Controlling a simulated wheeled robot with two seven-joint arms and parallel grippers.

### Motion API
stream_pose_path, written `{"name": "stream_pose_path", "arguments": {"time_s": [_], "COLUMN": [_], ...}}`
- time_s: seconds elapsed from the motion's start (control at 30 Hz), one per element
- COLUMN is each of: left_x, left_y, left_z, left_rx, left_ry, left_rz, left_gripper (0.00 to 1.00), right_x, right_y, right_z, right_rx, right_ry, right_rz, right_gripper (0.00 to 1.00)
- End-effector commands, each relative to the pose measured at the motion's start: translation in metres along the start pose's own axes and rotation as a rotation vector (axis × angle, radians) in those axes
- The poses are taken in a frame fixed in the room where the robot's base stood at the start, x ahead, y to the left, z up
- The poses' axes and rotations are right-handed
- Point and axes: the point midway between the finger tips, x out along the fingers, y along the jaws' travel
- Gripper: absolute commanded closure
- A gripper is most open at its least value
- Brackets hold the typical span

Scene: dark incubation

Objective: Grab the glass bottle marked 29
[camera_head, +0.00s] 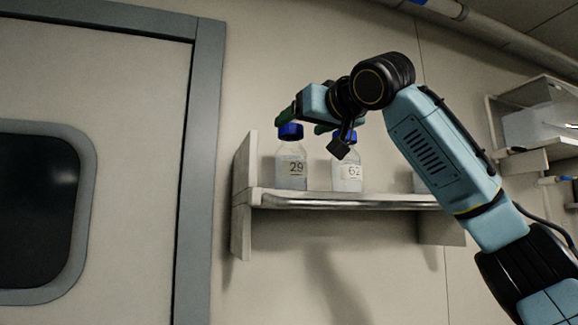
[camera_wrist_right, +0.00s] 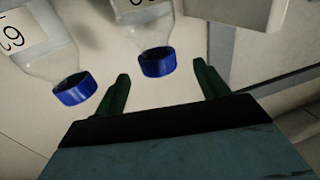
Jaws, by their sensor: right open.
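The glass bottle marked 29 (camera_head: 291,168) stands upright on the left end of the wall shelf, with a blue cap and clear body. My right gripper (camera_head: 301,123) is open and empty at cap height beside it. In the right wrist view, the blue cap of this bottle (camera_wrist_right: 157,61) lies between and just beyond the tips of the two green fingers (camera_wrist_right: 161,72), with no visible grip on it. Part of its label is cut off there. My left gripper is in neither view.
The shelf's end panel (camera_head: 242,190) rises just left of bottle 29. A door (camera_head: 120,80) is farther left.

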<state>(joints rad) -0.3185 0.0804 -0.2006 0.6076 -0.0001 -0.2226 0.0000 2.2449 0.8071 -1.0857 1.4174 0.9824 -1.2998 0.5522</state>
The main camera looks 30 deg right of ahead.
Motion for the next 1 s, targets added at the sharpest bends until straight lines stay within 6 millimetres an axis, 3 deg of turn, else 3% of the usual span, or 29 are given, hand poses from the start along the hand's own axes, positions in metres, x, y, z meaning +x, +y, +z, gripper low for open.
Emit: {"name": "stream_pose_path", "arguments": {"time_s": [0.13, 0.4, 0.63, 0.9, 1.0], "left_x": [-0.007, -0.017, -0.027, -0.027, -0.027], "left_y": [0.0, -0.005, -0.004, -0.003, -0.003], "left_z": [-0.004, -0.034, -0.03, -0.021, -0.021], "left_rx": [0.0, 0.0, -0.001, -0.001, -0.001], "left_ry": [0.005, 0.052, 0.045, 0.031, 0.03], "left_rz": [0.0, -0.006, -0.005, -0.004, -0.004], "left_gripper": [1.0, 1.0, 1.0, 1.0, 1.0], "right_x": [0.019, 0.043, 0.072, 0.075, 0.075], "right_y": [0.0, 0.003, 0.004, 0.003, 0.003], "right_z": [-0.001, 0.001, 0.002, 0.004, 0.004], "right_rx": [0.0, 0.0, 0.001, 0.0, 0.0], "right_ry": [-0.001, -0.003, -0.001, 0.0, 0.0], "right_rz": [0.0, 0.002, 0.001, -0.001, -0.001], "right_gripper": [0.26, 0.26, 0.26, 0.26, 0.38]}}
